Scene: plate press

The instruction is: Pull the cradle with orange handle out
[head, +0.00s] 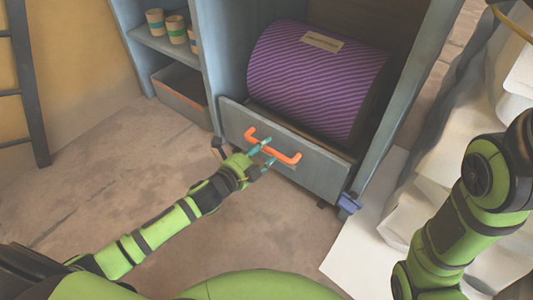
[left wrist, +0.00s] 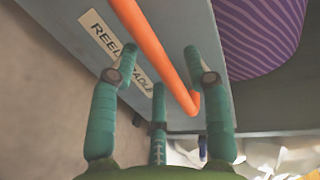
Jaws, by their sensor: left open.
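The cradle (head: 313,172) is a grey drawer-like front at the bottom of a blue-grey cabinet, bearing a purple striped reel (head: 312,80). Its orange handle (head: 284,155) runs across the front. My left gripper (head: 262,150) is at the handle's middle, with its fingers around the bar. In the left wrist view the left gripper (left wrist: 163,75) is open, and the orange handle (left wrist: 158,50) passes between its teal fingers. I cannot tell whether any finger touches the bar. A label (left wrist: 114,52) on the cradle front is partly hidden by a finger. My right gripper is not in view.
A shelf (head: 168,45) with several cups stands left of the reel, above a grey bin (head: 182,95). A dark ladder (head: 27,85) leans at the far left. Crumpled white sheeting (head: 455,150) lies at the right. The brown floor (head: 120,170) before the cradle is clear.

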